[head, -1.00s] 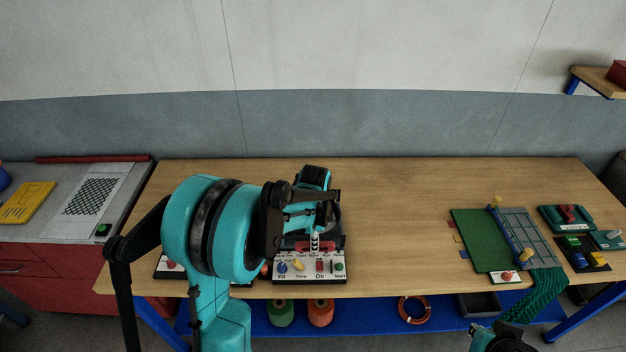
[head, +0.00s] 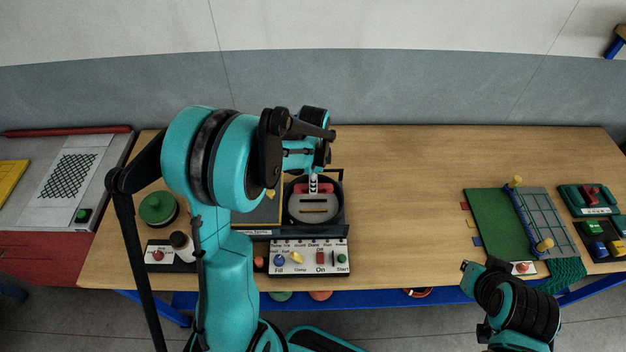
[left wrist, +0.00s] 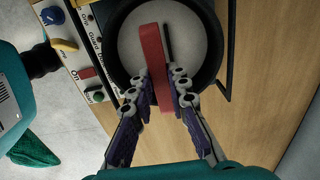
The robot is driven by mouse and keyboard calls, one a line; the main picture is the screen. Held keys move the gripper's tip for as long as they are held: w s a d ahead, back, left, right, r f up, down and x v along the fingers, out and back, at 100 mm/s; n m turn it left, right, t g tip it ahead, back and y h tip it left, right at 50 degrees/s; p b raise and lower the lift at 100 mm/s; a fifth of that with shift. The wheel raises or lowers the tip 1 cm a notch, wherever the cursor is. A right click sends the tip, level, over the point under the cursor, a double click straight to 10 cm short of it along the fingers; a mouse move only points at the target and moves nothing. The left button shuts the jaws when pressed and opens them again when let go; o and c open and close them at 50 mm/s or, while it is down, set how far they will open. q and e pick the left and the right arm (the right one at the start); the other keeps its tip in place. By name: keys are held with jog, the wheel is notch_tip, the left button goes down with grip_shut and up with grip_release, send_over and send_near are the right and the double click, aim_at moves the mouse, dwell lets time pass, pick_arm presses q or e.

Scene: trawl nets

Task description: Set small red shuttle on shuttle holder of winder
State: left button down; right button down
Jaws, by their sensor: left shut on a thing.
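My left gripper (head: 315,180) is shut on the small red shuttle (left wrist: 152,60), which shows between its fingers in the left wrist view. The shuttle also shows as a bit of red in the head view (head: 325,188), partly hidden by the fingers. It is over the winder's round grey plate (head: 314,212), which has dark slots and sits in a black round housing (head: 342,212). In the left wrist view, a dark slot (left wrist: 168,42) lies beside the shuttle. I cannot tell whether the shuttle touches the plate. My right arm is at the lower right; its fingers cannot be made out.
A control panel (head: 310,258) with knobs and buttons stands in front of the winder. A green round thing (head: 158,208) is to the left. A green board (head: 495,222) with a net frame lies at the right. The table (head: 400,200) between is clear.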

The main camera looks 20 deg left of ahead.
pick_arm(q)
jog(key=shift+f+b, duration=3.05)
jog(key=shift+f, duration=1)
jog(key=shift+f, duration=0.25)
jog(key=c, duration=1.4)
grip_release()
jog(key=shift+o, duration=0.2)
jog(key=shift+r, duration=0.1)
notch_tip(320, 180, up, 12)
jog(key=shift+f, duration=0.1)
jog(key=shift+d+b, duration=0.1)
jog(key=shift+b, duration=0.2)
jog(key=s+d+f+n+t+b, duration=0.1)
jog(key=s+d+n+t+b, duration=0.2)
jog(key=s+n, duration=0.3)
jog(key=s+d+f+n+t+b, duration=0.2)
jog(key=s+n, duration=0.4)
jog(key=s, duration=0.3)
jog(key=shift+d+f+n+t+b, duration=0.25)
jog(key=shift+d+n+t+b, duration=0.15)
jog(key=shift+d+t+b, duration=0.5)
